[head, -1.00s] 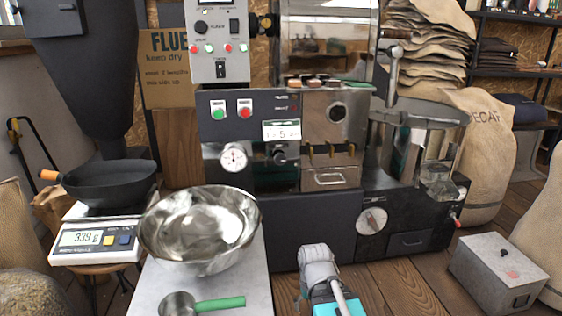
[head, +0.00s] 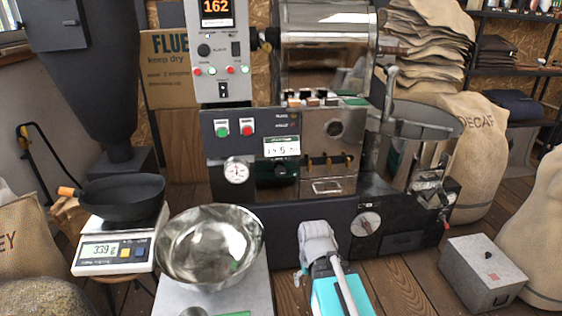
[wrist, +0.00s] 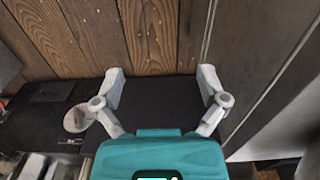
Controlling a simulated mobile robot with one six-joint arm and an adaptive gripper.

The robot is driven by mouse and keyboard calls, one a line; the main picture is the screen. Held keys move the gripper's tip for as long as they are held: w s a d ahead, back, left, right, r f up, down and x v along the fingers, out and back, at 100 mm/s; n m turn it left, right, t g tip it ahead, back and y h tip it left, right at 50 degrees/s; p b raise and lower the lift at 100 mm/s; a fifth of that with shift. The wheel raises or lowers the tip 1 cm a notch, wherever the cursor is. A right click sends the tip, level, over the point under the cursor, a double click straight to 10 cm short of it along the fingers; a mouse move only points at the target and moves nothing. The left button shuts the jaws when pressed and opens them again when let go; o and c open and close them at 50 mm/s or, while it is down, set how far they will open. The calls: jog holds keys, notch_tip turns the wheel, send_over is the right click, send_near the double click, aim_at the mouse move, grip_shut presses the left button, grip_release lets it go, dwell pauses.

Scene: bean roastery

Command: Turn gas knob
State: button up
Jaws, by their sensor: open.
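A round pale dial with a dark pointer (head: 366,224) sits on the low black housing at right; a pale dial also shows at left in the wrist view (wrist: 75,119). I cannot tell for certain which is the gas knob. My gripper (head: 317,236) is in front of the low black housing, left of and apart from the pale dial. In the wrist view my gripper (wrist: 161,84) is open and empty, fingers spread over a dark surface.
A steel bowl (head: 210,245) on a pale stand and a scale (head: 112,250) with a black pan (head: 120,196) are at left. A grey metal box (head: 483,274) stands on the floor at right. Wooden floor (head: 412,275) is clear between the box and my arm.

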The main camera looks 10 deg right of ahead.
jog(key=shift+r+p, duration=0.55)
jog(key=shift+r, duration=0.4)
